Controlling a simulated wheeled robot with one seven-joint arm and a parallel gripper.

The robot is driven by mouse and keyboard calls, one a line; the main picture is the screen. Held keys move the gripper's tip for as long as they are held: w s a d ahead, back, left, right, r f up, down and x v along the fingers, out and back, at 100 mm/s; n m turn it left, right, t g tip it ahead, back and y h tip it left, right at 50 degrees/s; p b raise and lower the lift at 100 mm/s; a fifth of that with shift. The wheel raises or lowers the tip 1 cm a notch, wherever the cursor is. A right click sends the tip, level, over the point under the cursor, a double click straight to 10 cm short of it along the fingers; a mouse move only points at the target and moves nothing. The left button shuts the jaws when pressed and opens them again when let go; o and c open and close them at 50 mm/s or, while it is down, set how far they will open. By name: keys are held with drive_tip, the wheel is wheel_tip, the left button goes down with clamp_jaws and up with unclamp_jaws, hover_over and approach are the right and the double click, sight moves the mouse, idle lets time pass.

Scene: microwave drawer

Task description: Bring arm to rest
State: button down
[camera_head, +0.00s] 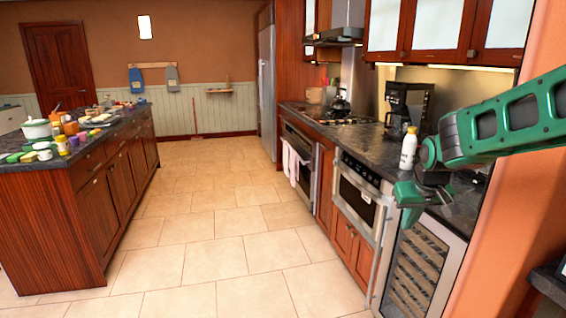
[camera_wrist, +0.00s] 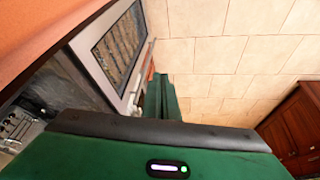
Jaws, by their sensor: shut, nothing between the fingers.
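My green arm reaches in from the right edge of the head view. My gripper (camera_head: 410,204) hangs at its end, in front of the right counter near the wine cooler. Its fingers look closed together and hold nothing. In the wrist view my green gripper (camera_wrist: 168,98) points out over the tiled floor, with its fingers together. The microwave drawer (camera_head: 357,192) is built in under the counter, left of my gripper, and looks shut. My gripper appears apart from the cabinet fronts.
The wine cooler (camera_head: 417,270) stands below my gripper; it also shows in the wrist view (camera_wrist: 117,45). A white bottle (camera_head: 408,150) and a coffee maker (camera_head: 407,103) stand on the right counter. A loaded island (camera_head: 90,190) is at left. The tiled floor (camera_head: 215,235) between is clear.

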drive_tip(key=s+a+y, duration=0.1)
drive_tip(key=s+a, duration=0.1)
drive_tip(key=s, duration=0.7)
drive_tip(key=s+a, duration=0.2)
drive_tip(key=s, duration=0.8)
drive_tip(key=s+d+f+m+g, duration=0.1)
drive_tip(key=s+d+m+g, duration=0.1)
drive_tip(key=s+d, duration=0.3)
drive_tip(key=s+d+f+m+g, duration=0.1)
drive_tip(key=s+d+m+g, duration=0.2)
drive_tip(key=s+d, duration=0.3)
drive_tip(key=s+m, duration=0.1)
drive_tip(key=s, duration=0.4)
drive_tip(key=shift+s, duration=0.25)
